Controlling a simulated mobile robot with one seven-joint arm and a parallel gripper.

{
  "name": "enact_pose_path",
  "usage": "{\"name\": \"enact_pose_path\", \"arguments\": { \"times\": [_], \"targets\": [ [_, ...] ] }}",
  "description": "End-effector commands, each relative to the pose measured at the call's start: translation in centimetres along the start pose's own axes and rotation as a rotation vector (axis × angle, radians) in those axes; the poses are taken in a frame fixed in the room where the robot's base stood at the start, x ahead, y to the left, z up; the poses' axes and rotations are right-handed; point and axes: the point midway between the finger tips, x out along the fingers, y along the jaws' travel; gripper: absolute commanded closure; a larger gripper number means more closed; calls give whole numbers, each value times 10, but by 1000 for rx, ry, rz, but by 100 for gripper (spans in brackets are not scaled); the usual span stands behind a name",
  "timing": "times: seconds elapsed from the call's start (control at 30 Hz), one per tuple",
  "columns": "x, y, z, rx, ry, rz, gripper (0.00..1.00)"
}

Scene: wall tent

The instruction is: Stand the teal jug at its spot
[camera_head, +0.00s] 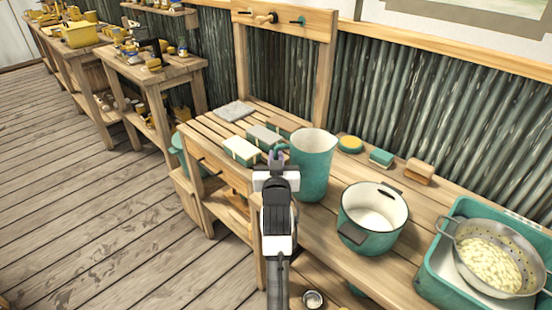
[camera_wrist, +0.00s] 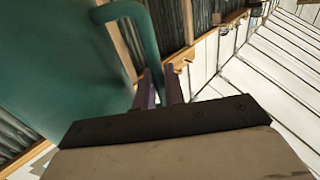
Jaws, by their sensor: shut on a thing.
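The teal jug (camera_head: 312,170) is upright over the wooden bench, left of the teal pot. I cannot tell whether its base touches the slats. My gripper (camera_head: 277,158) is at the jug's left side, shut on its handle. In the wrist view the jug (camera_wrist: 60,65) fills the left side, and its curved handle (camera_wrist: 147,35) runs down to my narrow fingers (camera_wrist: 160,92). The jug's spot is not clearly marked in either view.
A teal pot (camera_head: 367,240) stands right of the jug. A colander (camera_head: 460,258) of pale food sits in a teal basin (camera_head: 435,275). Sponges and blocks (camera_head: 242,151) lie left of the jug, near a grey slab (camera_head: 235,111). More small items line the back.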

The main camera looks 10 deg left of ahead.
Motion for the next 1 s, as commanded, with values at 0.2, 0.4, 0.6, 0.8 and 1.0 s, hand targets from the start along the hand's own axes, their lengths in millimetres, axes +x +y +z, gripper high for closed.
{"name": "enact_pose_path", "arguments": {
  "times": [0.2,0.4,0.6,0.8,1.0],
  "targets": [
    [0,0,4,-1,3,1,100],
    [0,0,4,-1,3,0,100],
    [0,0,5,-1,2,0,100],
    [0,0,10,-1,2,1,100],
    [0,0,12,-1,2,1,100]
  ]
}}
